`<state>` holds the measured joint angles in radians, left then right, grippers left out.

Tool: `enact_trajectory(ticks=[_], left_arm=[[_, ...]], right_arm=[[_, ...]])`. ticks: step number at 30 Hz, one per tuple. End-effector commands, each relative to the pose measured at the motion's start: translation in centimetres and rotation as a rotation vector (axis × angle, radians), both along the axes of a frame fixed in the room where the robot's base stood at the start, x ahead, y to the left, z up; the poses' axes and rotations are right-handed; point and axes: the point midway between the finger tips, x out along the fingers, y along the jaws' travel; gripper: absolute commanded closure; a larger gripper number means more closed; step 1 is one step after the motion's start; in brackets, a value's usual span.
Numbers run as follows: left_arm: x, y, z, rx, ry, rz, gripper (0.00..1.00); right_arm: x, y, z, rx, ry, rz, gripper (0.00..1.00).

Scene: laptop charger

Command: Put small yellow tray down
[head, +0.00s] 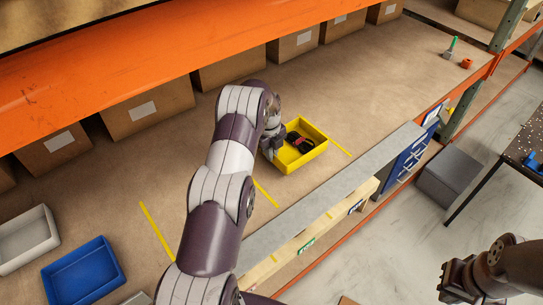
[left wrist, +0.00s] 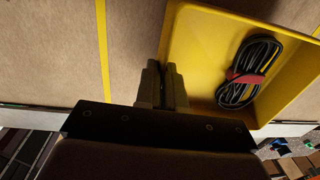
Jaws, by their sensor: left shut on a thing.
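The small yellow tray (head: 312,153) is at or just above the brown shelf board, between yellow tape lines; I cannot tell whether it touches the board. A black coiled cable with a red strap (head: 299,142) lies inside it. My left gripper (head: 270,146) is shut on the tray's left wall. In the left wrist view the fingers (left wrist: 168,85) pinch the wall of the tray (left wrist: 200,50), with the coiled cable (left wrist: 248,72) to their right. My right gripper (head: 458,282) is at the lower right, away from the shelf, and its jaws are not clear.
A blue tray (head: 82,272) and a grey tray (head: 24,240) sit at the lower left of the shelf. Cardboard boxes (head: 148,107) line the back under an orange beam (head: 130,65). A grey ledge (head: 330,190) runs along the front.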

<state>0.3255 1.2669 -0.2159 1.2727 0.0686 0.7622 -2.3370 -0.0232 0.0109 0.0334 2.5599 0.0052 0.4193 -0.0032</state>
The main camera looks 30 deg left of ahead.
Motion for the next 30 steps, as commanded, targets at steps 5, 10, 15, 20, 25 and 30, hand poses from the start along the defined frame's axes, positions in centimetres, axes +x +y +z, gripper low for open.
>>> enact_trajectory(ticks=[5,10,15,20,25,30], left_arm=[[-0.1,0.0,-2.8,-0.001,0.003,0.000,1.00],[0.0,0.0,-3.8,0.000,0.000,0.000,1.00],[0.0,0.0,-3.9,-0.001,0.000,0.000,1.00],[-0.1,-0.1,-4.1,-0.001,0.003,0.000,0.69],[-0.1,-0.1,-4.0,-0.001,0.003,0.000,0.66],[-0.1,-0.1,-3.6,-0.001,0.003,0.000,0.66]], right_arm=[[0.0,0.0,2.2,0.000,0.000,0.000,1.00],[0.0,0.0,2.0,0.000,0.000,0.000,1.00],[0.0,0.0,1.8,0.000,0.000,0.000,1.00],[0.0,0.0,1.6,0.000,0.000,0.000,1.00],[0.0,0.0,1.6,0.000,0.000,0.000,1.00],[0.0,0.0,2.1,0.000,0.000,0.000,1.00]])
